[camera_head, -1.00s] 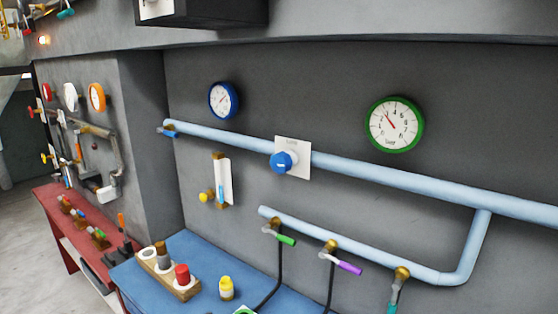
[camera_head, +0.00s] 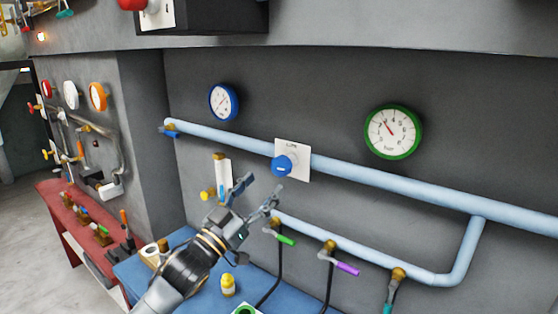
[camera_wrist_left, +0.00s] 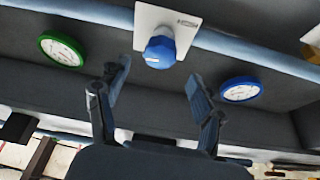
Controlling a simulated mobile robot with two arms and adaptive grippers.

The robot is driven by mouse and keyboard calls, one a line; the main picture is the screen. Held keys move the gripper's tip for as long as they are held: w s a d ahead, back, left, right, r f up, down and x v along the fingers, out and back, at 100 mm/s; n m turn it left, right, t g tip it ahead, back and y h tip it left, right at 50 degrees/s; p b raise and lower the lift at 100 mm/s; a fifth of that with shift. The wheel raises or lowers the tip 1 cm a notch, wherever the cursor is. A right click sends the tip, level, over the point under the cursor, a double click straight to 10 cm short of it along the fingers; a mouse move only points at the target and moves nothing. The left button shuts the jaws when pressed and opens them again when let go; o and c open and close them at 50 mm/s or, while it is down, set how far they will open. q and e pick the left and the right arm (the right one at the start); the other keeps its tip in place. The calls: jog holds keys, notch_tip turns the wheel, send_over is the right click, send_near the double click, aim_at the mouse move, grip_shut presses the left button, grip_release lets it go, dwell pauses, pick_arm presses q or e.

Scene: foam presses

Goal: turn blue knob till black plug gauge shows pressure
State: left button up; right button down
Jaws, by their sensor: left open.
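The blue knob (camera_head: 282,165) sits on a white plate on the light blue wall pipe. It also shows in the left wrist view (camera_wrist_left: 160,52), above and between my open fingers. My left gripper (camera_head: 256,194) is open and empty, below and left of the knob and apart from it; its fingers also show in the left wrist view (camera_wrist_left: 155,95). A blue-rimmed gauge (camera_head: 223,102) and a green-rimmed gauge (camera_head: 393,132) hang on the wall. I cannot make out a black plug gauge. My right gripper is not in view.
The light blue pipe (camera_head: 420,185) crosses the wall, with a lower branch holding green and purple valve handles (camera_head: 347,269). A blue table (camera_head: 290,298) carries a yellow-capped bottle (camera_head: 228,285). A red table (camera_head: 75,225) stands at left. The wall around the knob is open.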

aim_at(277, 170)
pick_arm(q)
jog(key=p+x, duration=0.2)
jog(key=x, duration=0.5)
jog(key=shift+w+d, duration=0.1)
jog(key=shift+c, duration=0.2)
